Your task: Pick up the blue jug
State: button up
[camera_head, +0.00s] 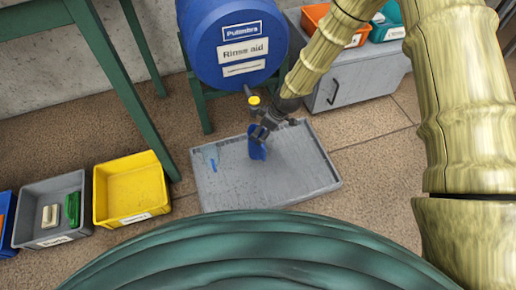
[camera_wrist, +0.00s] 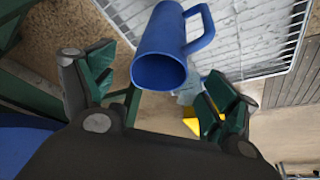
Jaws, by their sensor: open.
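The blue jug (camera_head: 257,150) is over the grey tray (camera_head: 222,194) below the drum's tap, partly hidden by my gripper (camera_head: 268,127). In the wrist view the jug (camera_wrist: 162,45) shows its round open end towards the camera and its handle on the right. My gripper (camera_wrist: 160,88) is open, with its dark green finger pads apart. The jug appears beyond and between the fingers, with no finger seen closed on it. The head view does not show clearly whether they touch.
A blue drum (camera_head: 235,70) labelled "Rinse aid" rests on a green stand, with a yellow-topped tap (camera_head: 254,100). A yellow bin (camera_head: 132,190) and a grey bin (camera_head: 45,215) stand at left. A grey cabinet (camera_head: 350,84) stands behind right.

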aim_at(259, 148)
jog(key=b+x, duration=0.2)
jog(key=x, duration=0.2)
jog(key=b+x, duration=0.3)
jog(key=x, duration=0.2)
jog(key=shift+s+d+f, duration=0.2)
jog(key=shift+r, duration=0.1)
jog(key=c, duration=0.9)
jog(key=shift+c, duration=0.5)
jog(key=shift+r, duration=0.1)
